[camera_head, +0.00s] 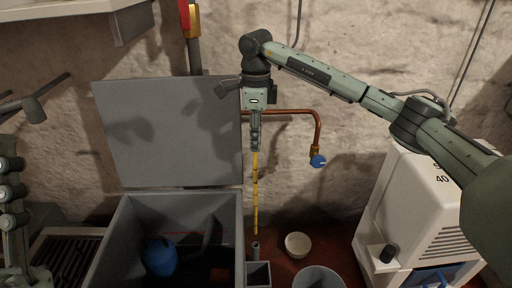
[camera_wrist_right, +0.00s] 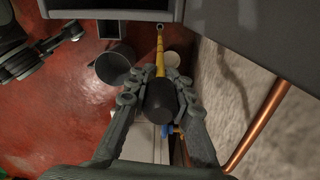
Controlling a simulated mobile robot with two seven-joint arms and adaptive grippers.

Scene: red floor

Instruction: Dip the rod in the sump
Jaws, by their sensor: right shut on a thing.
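My right gripper (camera_head: 255,145) is shut on the black grip of a thin yellow rod (camera_head: 255,195). The rod hangs close to upright, just right of the grey sump box. In the right wrist view the black grip (camera_wrist_right: 160,100) sits between the fingers, with the yellow rod (camera_wrist_right: 159,57) running away below it. The open grey sump box (camera_head: 238,225) has its lid (camera_head: 170,140) raised against the wall. Its inside is dark. Parts of my left arm (camera_head: 12,215) seem to show at the left edge; its finger opening is unclear.
A blue rounded object (camera_head: 160,257) is inside the box. A small grey tube holder (camera_head: 257,271) stands beside the box, below the rod tip. A cream bowl (camera_head: 297,244), a grey bucket (camera_head: 318,279) and a white machine (camera_head: 425,200) stand farther right. A copper pipe (camera_head: 318,130) runs along the wall.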

